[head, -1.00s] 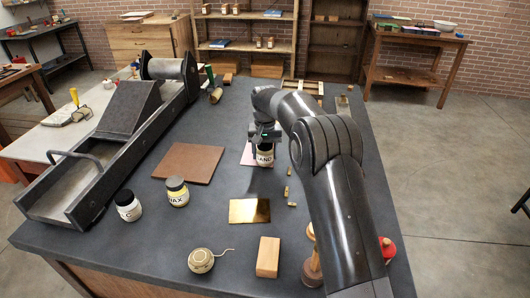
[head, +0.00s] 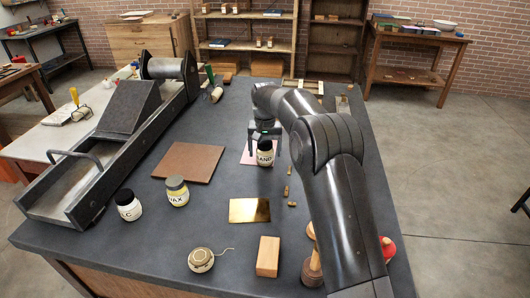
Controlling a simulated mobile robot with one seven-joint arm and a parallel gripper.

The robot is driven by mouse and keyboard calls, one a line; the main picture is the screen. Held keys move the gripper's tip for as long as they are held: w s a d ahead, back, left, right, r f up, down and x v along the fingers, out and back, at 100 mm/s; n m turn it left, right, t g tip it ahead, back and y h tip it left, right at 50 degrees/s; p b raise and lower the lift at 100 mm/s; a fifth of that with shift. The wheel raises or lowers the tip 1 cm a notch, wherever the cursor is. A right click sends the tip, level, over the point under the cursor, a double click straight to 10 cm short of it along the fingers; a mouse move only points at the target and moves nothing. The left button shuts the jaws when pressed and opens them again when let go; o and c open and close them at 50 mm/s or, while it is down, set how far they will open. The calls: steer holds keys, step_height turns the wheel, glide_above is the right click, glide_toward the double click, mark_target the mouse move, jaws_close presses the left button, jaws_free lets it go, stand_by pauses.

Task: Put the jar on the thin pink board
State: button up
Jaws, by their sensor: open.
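A dark-lidded jar (head: 265,156) with a cream label reading "SAND" stands upright on the thin pink board (head: 246,157), near its right side. The jar hides part of the board. My gripper (head: 264,136) is open, with its fingers spread to the left and right of the jar's lid and apart from it. My arm comes in from the front right.
A jar marked "WAX" (head: 177,192) and another white-labelled jar (head: 128,205) stand at the left. A brown board (head: 189,162), a brass plate (head: 250,210), a wooden block (head: 268,256) and a string spool (head: 201,260) lie around. A large press (head: 118,130) fills the left side.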

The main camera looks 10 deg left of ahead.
step_height(320, 180, up, 11)
steer(key=shift+f, duration=0.15)
steer(key=shift+s+d+r, duration=0.1)
steer(key=shift+d+r, duration=0.05)
steer(key=shift+r, duration=0.35)
steer(key=s+d+r+t, duration=0.3)
steer(key=s+d+r, duration=1)
steer(key=s+d, duration=0.4)
steer(key=s+d+f+t, duration=0.1)
steer(key=s+d+f, duration=0.2)
steer(key=s, duration=0.5)
steer(key=s+d+f+m, duration=0.1)
steer(key=s+d+f, duration=0.2)
steer(key=s, duration=0.6)
steer(key=s+d+f+t, duration=0.1)
steer(key=s+d+f, duration=0.2)
steer(key=s, duration=0.5)
steer(key=shift+s+d+m+t, duration=0.2)
steer(key=shift+d+m+t, duration=0.15)
steer(key=shift+d, duration=0.5)
